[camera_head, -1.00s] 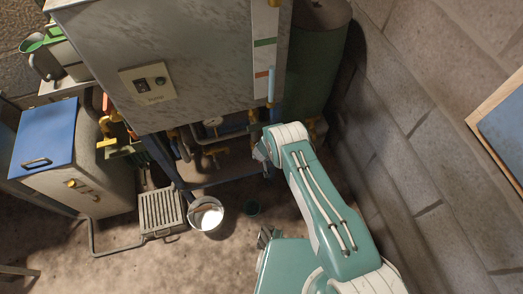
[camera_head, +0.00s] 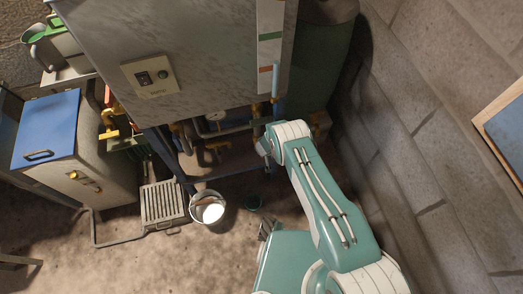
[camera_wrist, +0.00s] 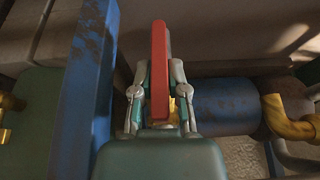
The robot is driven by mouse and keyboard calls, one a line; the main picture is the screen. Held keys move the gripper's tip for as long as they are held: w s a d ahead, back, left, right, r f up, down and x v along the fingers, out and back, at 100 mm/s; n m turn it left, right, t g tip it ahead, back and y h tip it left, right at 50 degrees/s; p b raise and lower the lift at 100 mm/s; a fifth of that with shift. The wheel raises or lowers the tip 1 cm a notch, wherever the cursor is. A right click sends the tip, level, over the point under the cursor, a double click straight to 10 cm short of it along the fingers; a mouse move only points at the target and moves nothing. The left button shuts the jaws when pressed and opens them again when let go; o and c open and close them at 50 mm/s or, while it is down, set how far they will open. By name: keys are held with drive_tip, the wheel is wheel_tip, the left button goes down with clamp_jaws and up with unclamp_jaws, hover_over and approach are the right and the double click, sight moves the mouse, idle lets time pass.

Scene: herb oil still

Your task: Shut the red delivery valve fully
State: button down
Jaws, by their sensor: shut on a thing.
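The red delivery valve's handle (camera_wrist: 160,60) stands in the middle of the wrist view as a long red bar, seen nearly end-on and pointing away from me. My gripper (camera_wrist: 160,97) is shut on it, with one finger against each side. A bit of brass shows just right of the handle, between the fingers. The valve body is mostly hidden behind my gripper. In the head view my arm reaches under the grey cabinet, and the gripper and red handle are hidden there.
A blue post (camera_wrist: 90,80) stands close to the left of my gripper. A dark blue pipe (camera_wrist: 222,106) and a yellow elbow (camera_wrist: 288,120) lie to the right. A metal bucket (camera_head: 207,207) and a floor grate (camera_head: 163,203) are on the floor. A block wall (camera_head: 430,130) is on the right.

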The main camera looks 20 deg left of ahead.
drive_tip(key=shift+d+f+y, duration=0.1)
drive_tip(key=shift+f+y, duration=0.05)
drive_tip(key=shift+y, duration=0.15)
drive_tip(key=shift+d+m+g+y, duration=0.1)
drive_tip(key=shift+m+g+y, duration=0.2)
drive_tip(key=shift+g+y, duration=0.45)
drive_tip(key=c, duration=0.6)
unclamp_jaws()
drive_tip(key=shift+c, duration=0.2)
drive_tip(key=shift+w, duration=0.1)
drive_tip(key=shift+d+r, duration=0.15)
drive_tip(key=shift+r, duration=0.4)
drive_tip(key=v, duration=1)
drive_tip(key=shift+s+d+r, duration=0.25)
drive_tip(key=shift+d, duration=0.1)
